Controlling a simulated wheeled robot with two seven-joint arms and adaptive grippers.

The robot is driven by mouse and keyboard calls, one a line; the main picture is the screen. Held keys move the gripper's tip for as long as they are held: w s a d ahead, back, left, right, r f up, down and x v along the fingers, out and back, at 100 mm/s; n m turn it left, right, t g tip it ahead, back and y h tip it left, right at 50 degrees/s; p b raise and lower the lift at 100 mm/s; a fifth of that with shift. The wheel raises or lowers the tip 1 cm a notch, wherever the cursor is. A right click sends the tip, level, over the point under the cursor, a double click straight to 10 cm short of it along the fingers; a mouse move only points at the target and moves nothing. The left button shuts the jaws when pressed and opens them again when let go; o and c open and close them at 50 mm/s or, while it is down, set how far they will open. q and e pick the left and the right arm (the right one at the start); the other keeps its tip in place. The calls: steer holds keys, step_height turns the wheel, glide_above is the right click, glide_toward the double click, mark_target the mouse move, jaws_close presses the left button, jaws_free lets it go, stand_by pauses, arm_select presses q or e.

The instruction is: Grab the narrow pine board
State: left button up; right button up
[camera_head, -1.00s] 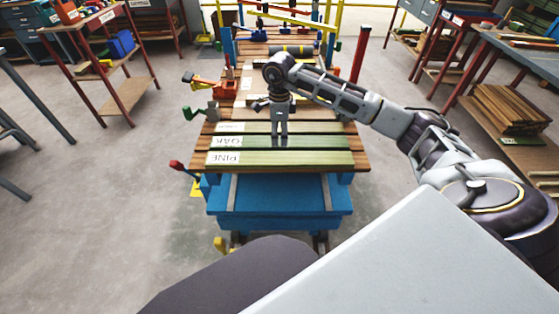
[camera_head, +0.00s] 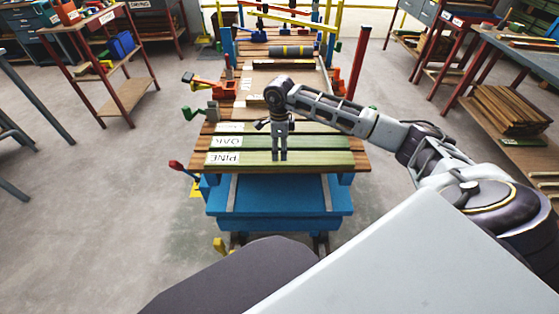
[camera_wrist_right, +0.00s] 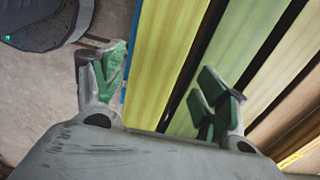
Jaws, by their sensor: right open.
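The narrow pine board (camera_head: 318,158) is a pale green-yellow strip at the near edge of the blue bench, with a white PINE label at its left end. In the right wrist view the board (camera_wrist_right: 165,40) shows as the yellow strip running between my fingers. My right gripper (camera_head: 280,157) is over the middle of the board. In the wrist view my right gripper (camera_wrist_right: 165,85) is open, one green-padded finger on each side of the board. I cannot tell how far the fingertips are above or below its top. My left gripper is out of view.
The OAK board (camera_head: 320,142) lies just behind, across a dark gap. Orange clamps (camera_head: 205,82) and a green-handled vise (camera_head: 197,113) stand at the bench's left side. A red post (camera_head: 360,62) rises at the back right.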

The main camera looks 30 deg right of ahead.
steer(key=shift+f, duration=0.55)
step_height(320, 180, down, 3)
steer(key=shift+s+a+r+b, duration=0.1)
steer(key=shift+s+b, duration=0.05)
steer(key=shift+b, duration=0.15)
steer(key=shift+f, duration=0.65)
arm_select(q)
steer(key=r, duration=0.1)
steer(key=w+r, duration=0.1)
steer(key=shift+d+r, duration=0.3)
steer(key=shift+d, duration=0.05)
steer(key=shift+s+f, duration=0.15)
arm_select(e)
steer(key=c, duration=1.2)
